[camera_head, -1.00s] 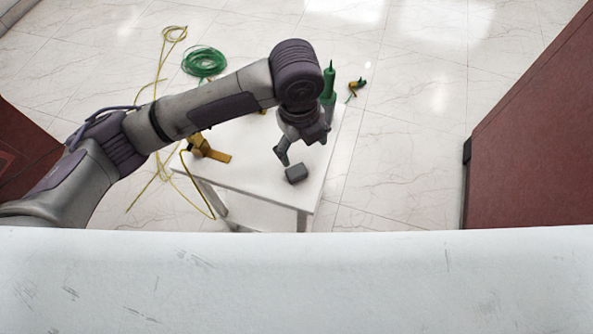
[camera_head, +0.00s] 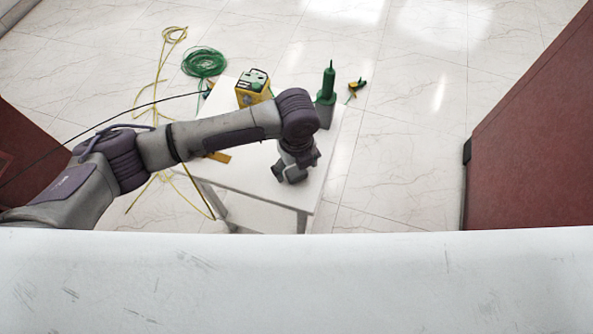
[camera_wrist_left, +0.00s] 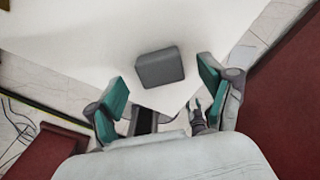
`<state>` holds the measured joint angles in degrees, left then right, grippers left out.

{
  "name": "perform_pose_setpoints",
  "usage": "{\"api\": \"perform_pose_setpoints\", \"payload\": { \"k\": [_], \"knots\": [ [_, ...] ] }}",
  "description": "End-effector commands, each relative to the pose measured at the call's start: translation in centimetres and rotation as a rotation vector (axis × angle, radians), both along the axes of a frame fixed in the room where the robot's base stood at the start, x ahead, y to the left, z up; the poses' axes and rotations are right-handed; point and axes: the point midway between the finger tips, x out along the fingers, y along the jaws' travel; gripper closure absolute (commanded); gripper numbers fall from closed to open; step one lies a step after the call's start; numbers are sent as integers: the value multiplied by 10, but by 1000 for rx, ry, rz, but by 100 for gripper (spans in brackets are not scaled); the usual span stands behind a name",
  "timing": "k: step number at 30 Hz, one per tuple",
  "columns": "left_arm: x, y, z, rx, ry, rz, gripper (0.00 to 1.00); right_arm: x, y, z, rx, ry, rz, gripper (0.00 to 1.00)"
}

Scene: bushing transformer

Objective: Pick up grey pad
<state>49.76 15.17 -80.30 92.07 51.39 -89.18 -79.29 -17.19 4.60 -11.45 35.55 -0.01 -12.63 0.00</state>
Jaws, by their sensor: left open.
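The grey pad (camera_wrist_left: 160,68) is a small dark block lying on the white table (camera_wrist_left: 85,45). In the left wrist view it sits just ahead of the gap between the two green fingertips, with clear space on both sides. My left gripper (camera_wrist_left: 161,85) is open and empty. In the head view the left gripper (camera_head: 286,172) is low over the front part of the table (camera_head: 235,178), and the pad is hard to tell apart from the dark fingers there.
A yellow device (camera_head: 252,90) and a green bushing-like post (camera_head: 327,97) stand at the table's back. A green cable coil (camera_head: 204,62) and yellow cable (camera_head: 165,70) lie on the floor. A red-brown surface (camera_head: 535,150) is on the right.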

Motion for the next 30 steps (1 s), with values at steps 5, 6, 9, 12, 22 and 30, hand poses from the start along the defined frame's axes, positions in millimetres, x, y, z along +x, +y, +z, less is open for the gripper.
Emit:
{"api": "perform_pose_setpoints", "payload": {
  "k": [5,6,9,12,22,30],
  "knots": [
    [0,0,-19,0,-1,0,19,0,0,0,0,0,0,60],
    [0,0,-20,0,-1,0,19,0,0,0,0,0,0,60],
    [0,0,-20,0,-1,-1,19,0,0,0,0,0,0,60],
    [0,0,-20,0,-1,-1,19,0,0,0,0,0,0,60],
    [0,0,-20,0,-1,-1,72,0,0,0,0,0,0,60],
    [0,0,-19,0,-1,-1,77,0,0,0,0,-1,0,60]
  ]
}}
